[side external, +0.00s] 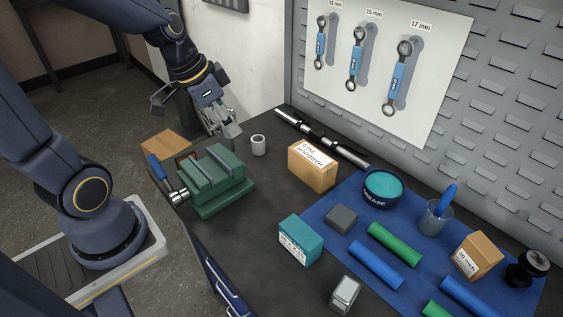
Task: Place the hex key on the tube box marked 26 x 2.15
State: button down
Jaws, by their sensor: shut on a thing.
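My gripper (226,130) is at the upper left, above and behind the green vise (215,178), pointing down. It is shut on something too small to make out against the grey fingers. No hex key shows clearly anywhere, so I cannot tell whether it is the held thing. A teal box (293,234) with a white label stands at the near left edge of the blue mat. A cardboard box (310,174) with a white label stands behind it, right of my gripper. I cannot read 26 x 2.15 on either label.
A grey cup (258,145) and a long metal bar (318,135) are near the wall. The blue mat (330,210) holds a grease tub (382,187), rolls and a box (477,255) marked 20 inch. Wrenches hang behind.

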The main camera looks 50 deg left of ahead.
jog(key=s+d+r+m+g+h, duration=0.1)
jog(key=s+d+r+m, duration=0.1)
jog(key=s+d+m, duration=0.35)
jog(key=s+d+r+m+g+h, duration=0.1)
jog(key=s+d+r+m, duration=0.15)
jog(key=s+d, duration=0.55)
jog(key=shift+w+d+f, duration=1.3)
jog(key=shift+w+f, duration=0.75)
jog(key=shift+w, duration=0.3)
jog(key=shift+w+d+f, duration=1.35)
jog(key=shift+w+f, duration=0.75)
jog(key=shift+w, duration=0.3)
jog(key=shift+w+d+f, duration=1.3)
jog(key=shift+w+f, duration=0.75)
jog(key=shift+w, duration=0.3)
jog(key=shift+f, duration=0.1)
jog(key=c, duration=0.9)
grip_release()
jog(key=shift+f, duration=0.1)
jog(key=shift+o, duration=0.2)
